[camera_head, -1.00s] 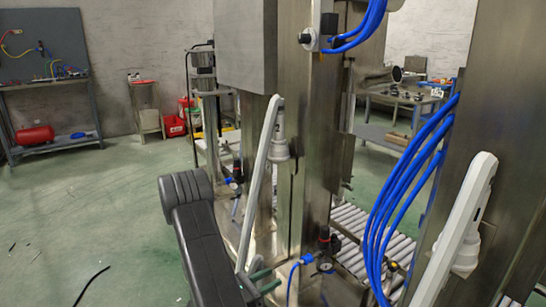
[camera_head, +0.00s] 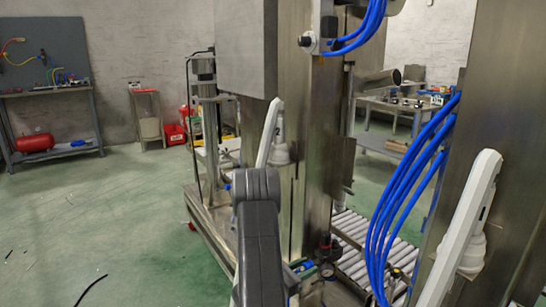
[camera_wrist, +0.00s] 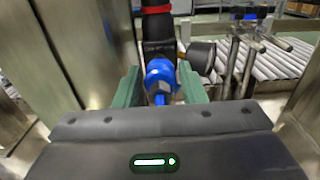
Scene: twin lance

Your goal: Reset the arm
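My gripper (camera_wrist: 160,69) shows in the wrist view with its two green fingers spread apart. A blue fitting (camera_wrist: 160,77) appears between or just beyond the fingers; I cannot tell whether they touch it. Above it is a black body with a red band (camera_wrist: 157,22), and a dark round gauge (camera_wrist: 201,55) sits to the right. In the head view my dark arm (camera_head: 258,220) stands up in the middle and hides my gripper.
A steel machine column (camera_head: 320,130) stands close in front. Pale levers stand at its left (camera_head: 268,135) and at the right (camera_head: 465,225). Blue hoses (camera_head: 400,190) hang on the right. A roller conveyor (camera_head: 375,240) runs behind. Green floor (camera_head: 110,215) is mostly open on the left.

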